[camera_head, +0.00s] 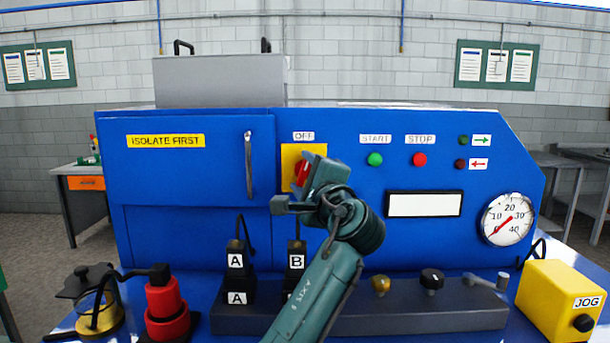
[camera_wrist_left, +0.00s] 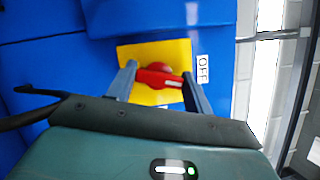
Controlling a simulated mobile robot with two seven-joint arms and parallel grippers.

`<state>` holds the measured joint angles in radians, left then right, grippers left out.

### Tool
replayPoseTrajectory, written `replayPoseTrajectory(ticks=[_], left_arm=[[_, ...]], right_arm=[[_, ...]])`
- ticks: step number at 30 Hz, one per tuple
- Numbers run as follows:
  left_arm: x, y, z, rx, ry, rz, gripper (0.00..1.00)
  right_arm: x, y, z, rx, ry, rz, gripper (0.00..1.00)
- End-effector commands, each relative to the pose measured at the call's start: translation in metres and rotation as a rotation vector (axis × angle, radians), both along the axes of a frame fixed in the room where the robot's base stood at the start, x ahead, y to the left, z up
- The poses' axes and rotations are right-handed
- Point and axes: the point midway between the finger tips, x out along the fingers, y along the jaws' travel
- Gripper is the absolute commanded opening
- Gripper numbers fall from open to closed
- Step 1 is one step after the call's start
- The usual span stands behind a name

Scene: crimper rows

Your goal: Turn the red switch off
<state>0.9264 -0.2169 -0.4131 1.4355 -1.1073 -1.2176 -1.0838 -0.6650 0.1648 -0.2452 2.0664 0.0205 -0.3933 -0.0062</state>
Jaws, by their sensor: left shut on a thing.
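The red switch (camera_head: 301,172) sits on a yellow plate (camera_head: 289,158) on the front of the blue machine, under an OFF label (camera_head: 304,135). My left gripper (camera_head: 306,171) is at the switch and covers much of it in the head view. In the left wrist view, the red handle (camera_wrist_left: 160,78) lies between the two fingers (camera_wrist_left: 160,86), one at each end, and the gripper is shut on it. There the handle lies roughly along the line toward the OFF label (camera_wrist_left: 203,68). My right gripper is out of view.
The green START button (camera_head: 375,159) and red STOP button (camera_head: 419,159) are right of the switch. A vertical door handle (camera_head: 249,165) stands close on its left. Below are black plugs (camera_head: 236,262), a grey ledge (camera_head: 450,310) and a yellow JOG box (camera_head: 562,302).

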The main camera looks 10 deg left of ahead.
Motion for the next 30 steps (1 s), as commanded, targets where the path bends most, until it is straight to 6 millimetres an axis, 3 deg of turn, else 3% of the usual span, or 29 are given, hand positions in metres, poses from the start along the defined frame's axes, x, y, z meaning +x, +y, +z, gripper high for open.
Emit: replayPoseTrajectory(ticks=[12,30], left_arm=[[0.0003,-0.0005,0.0004,-0.265,-0.051,0.000,0.28],[0.0002,-0.0002,-0.0001,-0.340,-0.066,0.000,0.28]], right_arm=[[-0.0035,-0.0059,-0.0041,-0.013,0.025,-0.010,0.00],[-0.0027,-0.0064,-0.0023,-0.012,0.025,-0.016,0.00]])
